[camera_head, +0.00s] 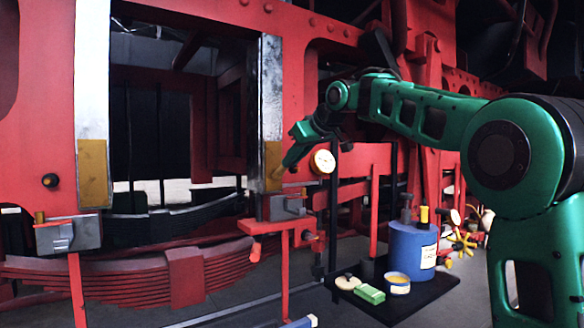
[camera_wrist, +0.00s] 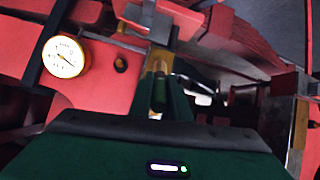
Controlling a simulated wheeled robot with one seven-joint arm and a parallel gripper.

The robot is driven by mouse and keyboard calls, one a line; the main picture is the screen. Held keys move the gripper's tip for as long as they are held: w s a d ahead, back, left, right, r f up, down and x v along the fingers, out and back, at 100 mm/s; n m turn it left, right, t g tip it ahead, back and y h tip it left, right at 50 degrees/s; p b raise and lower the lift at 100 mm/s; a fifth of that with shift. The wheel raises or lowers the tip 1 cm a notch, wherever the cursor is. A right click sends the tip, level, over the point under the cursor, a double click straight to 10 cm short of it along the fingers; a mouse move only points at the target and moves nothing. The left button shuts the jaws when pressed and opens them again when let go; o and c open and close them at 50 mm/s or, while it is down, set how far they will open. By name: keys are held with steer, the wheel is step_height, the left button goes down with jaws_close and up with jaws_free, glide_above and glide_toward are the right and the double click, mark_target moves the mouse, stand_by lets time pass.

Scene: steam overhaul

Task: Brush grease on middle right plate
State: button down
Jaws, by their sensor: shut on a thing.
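My gripper (camera_head: 287,165) comes in from the right and points down-left at the right upright plate (camera_head: 270,90). The plate is bright metal with a yellow-brown patch (camera_head: 273,160) low on it. In the wrist view my gripper (camera_wrist: 160,100) is shut on a small brush (camera_wrist: 158,68), with its tan tip pointing away from me. The tip is at or very near the yellow-brown patch; I cannot tell whether it touches. Most of the brush is hidden by the fingers. A left upright plate (camera_head: 92,80) has a similar patch (camera_head: 94,172).
A round gauge (camera_head: 323,161) is close beside my gripper. Grey blocks (camera_head: 288,207) sit below the plates on red supports. A black tray (camera_head: 420,303) at lower right holds a blue can (camera_head: 411,252), a green block (camera_head: 369,294) and an open tin (camera_head: 397,284). Red frame surrounds the opening.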

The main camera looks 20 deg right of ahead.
steer(key=shift+w+r, duration=0.1)
steer(key=shift+r, duration=5.6)
step_height(320, 180, down, 16)
steer(key=shift+r, duration=0.2)
steer(key=shift+s+d, duration=0.3)
steer(key=shift+s, duration=0.65)
steer(key=shift+s+d, duration=0.25)
steer(key=shift+s, duration=0.7)
steer(key=shift+s+d, duration=0.3)
steer(key=shift+s, duration=0.65)
